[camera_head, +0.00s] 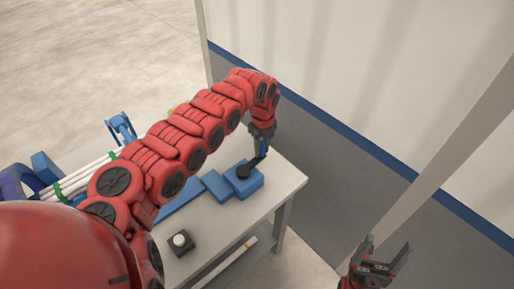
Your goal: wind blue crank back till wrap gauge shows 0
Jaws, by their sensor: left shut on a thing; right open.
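The crank stands on a blue box (243,184) at the far end of the grey table. Its round black hub (242,172) and a dark arm show on the box. My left gripper (262,146) reaches over from the left, points down and is shut on the crank's handle, which its fingers mostly hide. My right gripper (380,262) is open and empty at the lower right, away from the table. I cannot make out a wrap gauge or any reading.
A dark block with a white round top (180,240) sits on the grey table (222,217). White pipes (76,180) with green bands lie at left by blue supports (121,128), partly behind my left arm. A pale wall stands behind the table.

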